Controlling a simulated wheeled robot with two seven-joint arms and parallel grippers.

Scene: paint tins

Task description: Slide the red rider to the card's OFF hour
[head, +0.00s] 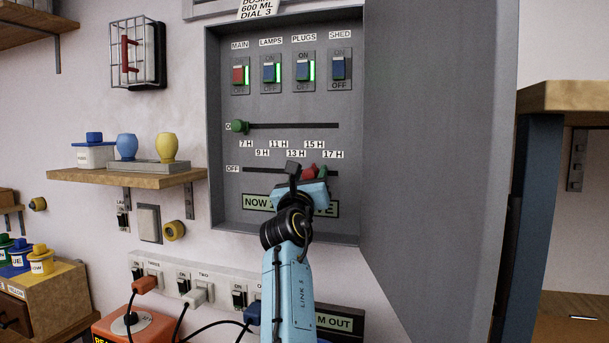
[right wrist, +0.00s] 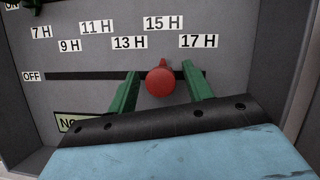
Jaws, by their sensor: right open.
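The red rider (head: 309,173) sits on the lower slot, the OFF row (head: 262,170), roughly below the 15 H label (head: 314,144). In the right wrist view the round red rider (right wrist: 160,80) is between the two green fingers of my right gripper (right wrist: 160,68). The fingers are open, with a visible gap on each side of it. In the head view my right gripper (head: 308,168) is at the slot and partly covers the rider. The green rider (head: 239,126) is at the left end of the upper slot. My left gripper is not in view. I cannot identify the card with the OFF hour.
Switches such as MAIN (head: 240,75) and SHED (head: 338,68) are above the slots. The open cabinet door (head: 440,130) stands close on the right. A green NOW label (head: 257,203), partly hidden by my arm, is below. A power strip (head: 165,270) is under the cabinet.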

